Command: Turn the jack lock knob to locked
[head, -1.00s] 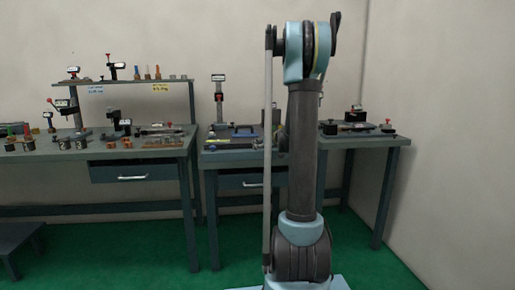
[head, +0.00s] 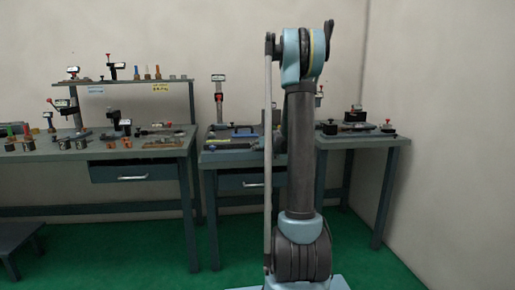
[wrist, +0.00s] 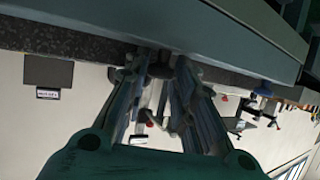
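My gripper (wrist: 160,68) shows in the wrist view with its two fingers apart. A small dark round part (wrist: 160,64) shows between the fingertips, close to a bench edge; I cannot tell whether it is touched or whether it is the jack lock knob. In the head view my arm hides the gripper and part of the middle bench. I cannot pick out the jack lock knob for sure in either view.
The left bench (head: 100,153) carries a shelf and many small fixtures. The middle bench (head: 225,157) holds a tall post device (head: 218,90). Green floor is free in front.

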